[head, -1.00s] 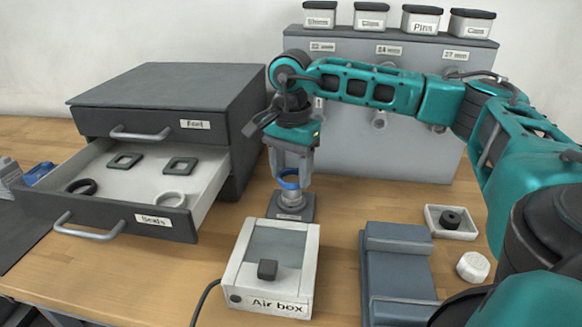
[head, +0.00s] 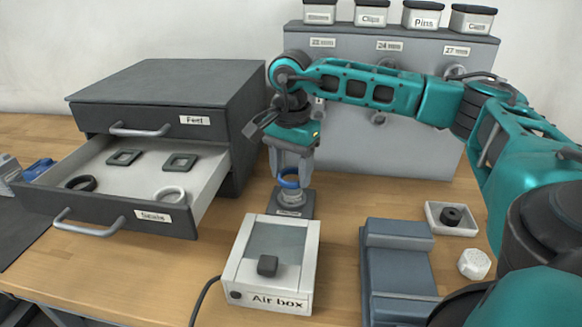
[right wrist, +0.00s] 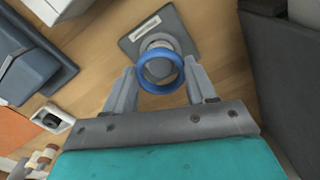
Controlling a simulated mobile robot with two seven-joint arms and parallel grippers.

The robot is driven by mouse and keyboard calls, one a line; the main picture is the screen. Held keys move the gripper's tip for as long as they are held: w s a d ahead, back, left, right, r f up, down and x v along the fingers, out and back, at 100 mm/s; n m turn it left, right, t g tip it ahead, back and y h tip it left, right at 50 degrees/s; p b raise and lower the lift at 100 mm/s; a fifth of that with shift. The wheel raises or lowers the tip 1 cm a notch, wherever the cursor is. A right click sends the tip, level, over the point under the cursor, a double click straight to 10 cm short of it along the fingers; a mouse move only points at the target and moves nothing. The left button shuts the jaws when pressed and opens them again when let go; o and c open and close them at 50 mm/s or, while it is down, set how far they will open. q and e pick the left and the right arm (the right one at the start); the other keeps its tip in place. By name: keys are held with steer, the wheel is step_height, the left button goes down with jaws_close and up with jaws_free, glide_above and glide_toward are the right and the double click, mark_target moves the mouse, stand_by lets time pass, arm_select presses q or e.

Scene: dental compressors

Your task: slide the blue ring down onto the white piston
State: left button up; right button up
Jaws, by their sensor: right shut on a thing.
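The blue ring (head: 289,184) is between the fingertips of my right gripper (head: 290,172), which is shut on it. In the right wrist view the blue ring (right wrist: 161,90) sits between the two fingers (right wrist: 160,74). The white piston (right wrist: 157,69) shows through the ring's opening, on a dark grey square base (right wrist: 138,36) with a white label. In the head view the ring is at the top of the piston (head: 291,197); I cannot tell how far it is around it. My left gripper is not in view.
The air box (head: 244,283) stands just in front of the piston base. A dark cabinet (head: 242,120) with an open seals drawer (head: 120,211) is at left. A grey cabinet (head: 400,165) is behind. A blue-grey block (head: 398,262) and small tray (head: 432,217) are at right.

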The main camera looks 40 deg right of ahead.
mark_target(291, 185)
steer(key=shift+f+b, duration=1.3)
steer(key=shift+f, duration=0.85)
stand_by(1.4)
steer(key=o, duration=1.3)
steer(key=shift+r, duration=0.1)
